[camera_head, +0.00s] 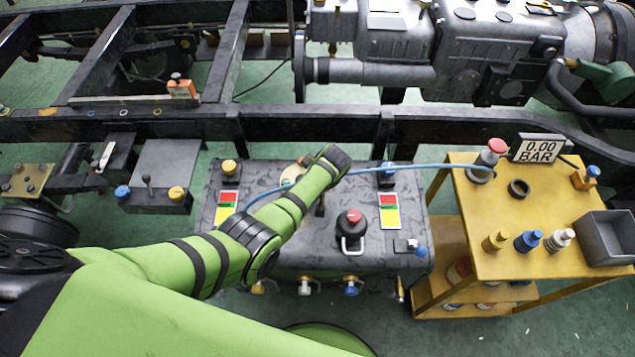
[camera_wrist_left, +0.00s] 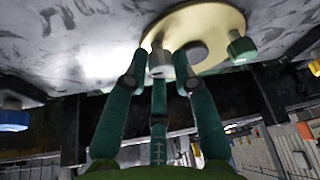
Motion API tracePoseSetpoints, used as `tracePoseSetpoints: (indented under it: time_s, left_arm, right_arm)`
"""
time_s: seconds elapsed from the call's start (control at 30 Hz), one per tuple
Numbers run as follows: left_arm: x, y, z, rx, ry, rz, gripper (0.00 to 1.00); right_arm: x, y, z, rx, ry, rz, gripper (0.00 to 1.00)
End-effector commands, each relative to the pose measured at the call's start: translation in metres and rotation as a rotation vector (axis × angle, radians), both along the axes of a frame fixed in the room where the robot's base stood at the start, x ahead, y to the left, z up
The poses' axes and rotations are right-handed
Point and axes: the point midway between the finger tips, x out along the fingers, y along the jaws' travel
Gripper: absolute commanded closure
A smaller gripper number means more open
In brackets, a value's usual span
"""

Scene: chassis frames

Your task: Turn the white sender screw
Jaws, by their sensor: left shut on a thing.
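In the left wrist view, a round brass plate (camera_wrist_left: 220,25) is fixed to the grey tank surface. A pale, whitish screw (camera_wrist_left: 160,62), which looks like the white sender screw, stands out from it. My left gripper (camera_wrist_left: 164,72) is shut on this screw, its green fingers around it. A green screw (camera_wrist_left: 241,49) and a dark round part (camera_wrist_left: 197,53) are beside it on the plate. In the head view, my left arm reaches over the tank (camera_head: 265,180) and hides most of the plate and the screw. My right gripper is not in view.
A red-topped valve (camera_head: 351,218) stands right of my arm on the tank, and a blue hose (camera_head: 410,166) crosses its top. A yellow cart (camera_head: 470,215) with loose caps and a grey bin (camera_head: 606,238) is at the right. A dark frame rail (camera_head: 300,123) runs behind.

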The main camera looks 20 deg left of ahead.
Motion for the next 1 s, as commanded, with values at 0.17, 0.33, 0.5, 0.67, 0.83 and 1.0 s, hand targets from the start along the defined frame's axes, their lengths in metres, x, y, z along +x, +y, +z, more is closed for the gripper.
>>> tracePoseSetpoints:
  time_s: [0.17, 0.33, 0.5, 0.67, 0.83, 1.0]
  left_arm:
    - [-0.0027, 0.0021, -0.0032, 0.004, 0.009, 0.046, 1.0]
    - [-0.0031, 0.0023, -0.0031, 0.005, 0.01, 0.062, 1.0]
    - [-0.0034, 0.0025, -0.0031, 0.005, 0.011, 0.063, 1.0]
    - [-0.0036, 0.0026, -0.0033, 0.005, 0.012, 0.062, 1.0]
    - [-0.0027, 0.0019, -0.0025, 0.004, 0.009, 0.061, 0.52]
    - [-0.0015, 0.0008, -0.0014, 0.001, 0.005, 0.059, 0.52]
  right_arm:
    - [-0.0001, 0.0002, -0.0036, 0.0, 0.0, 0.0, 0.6]
    - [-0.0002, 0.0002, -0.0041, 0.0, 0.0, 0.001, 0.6]
    - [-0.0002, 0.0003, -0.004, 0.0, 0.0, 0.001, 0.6]
    - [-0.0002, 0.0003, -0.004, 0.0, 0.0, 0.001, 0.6]
    - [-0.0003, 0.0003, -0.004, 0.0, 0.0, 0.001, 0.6]
    - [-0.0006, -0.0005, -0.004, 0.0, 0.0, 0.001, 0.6]
